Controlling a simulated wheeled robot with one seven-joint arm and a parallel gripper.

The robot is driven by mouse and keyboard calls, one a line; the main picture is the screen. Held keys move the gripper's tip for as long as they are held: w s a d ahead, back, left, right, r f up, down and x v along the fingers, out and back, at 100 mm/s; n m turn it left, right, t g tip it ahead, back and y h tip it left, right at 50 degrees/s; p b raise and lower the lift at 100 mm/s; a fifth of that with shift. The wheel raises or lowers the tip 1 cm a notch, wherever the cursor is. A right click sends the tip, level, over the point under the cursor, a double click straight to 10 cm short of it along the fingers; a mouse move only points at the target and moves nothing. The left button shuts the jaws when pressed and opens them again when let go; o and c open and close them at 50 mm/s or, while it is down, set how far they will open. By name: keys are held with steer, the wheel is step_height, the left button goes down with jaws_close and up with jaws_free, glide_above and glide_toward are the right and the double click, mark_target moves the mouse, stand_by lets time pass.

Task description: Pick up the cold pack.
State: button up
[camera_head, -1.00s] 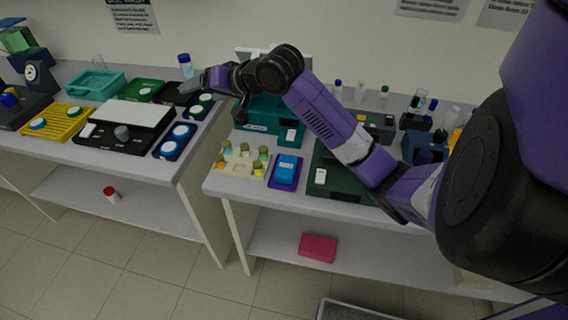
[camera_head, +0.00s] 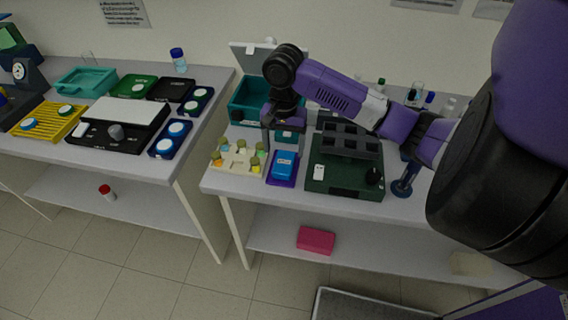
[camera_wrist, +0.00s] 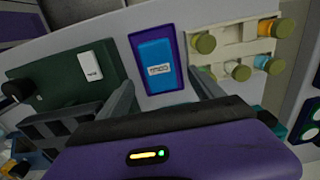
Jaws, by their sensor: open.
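The cold pack (camera_head: 285,162) is a blue block with a white label, lying in a shallow purple tray (camera_head: 272,180) near the front edge of the right bench. In the wrist view the cold pack (camera_wrist: 156,52) lies flat inside the purple tray's rim (camera_wrist: 138,84). My gripper (camera_head: 285,147) points down over the tray in the head view. In the wrist view its open fingers (camera_wrist: 162,92) stand apart on either side of the pack's near end, with nothing between them. The exact height above the pack is hard to tell.
A cream rack (camera_head: 229,165) with several capped vials stands close left of the tray. A dark green device (camera_head: 345,182) stands close right. A teal box (camera_head: 243,97) with its lid up is behind. A pink box (camera_head: 315,240) lies on the lower shelf.

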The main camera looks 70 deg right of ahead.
mark_target(284, 161)
steer(key=shift+s+a+f+p, duration=0.15)
steer(key=shift+f+p, duration=0.5)
steer(key=shift+f, duration=1.85)
steer(key=c, duration=1.3)
steer(key=shift+r, duration=0.1)
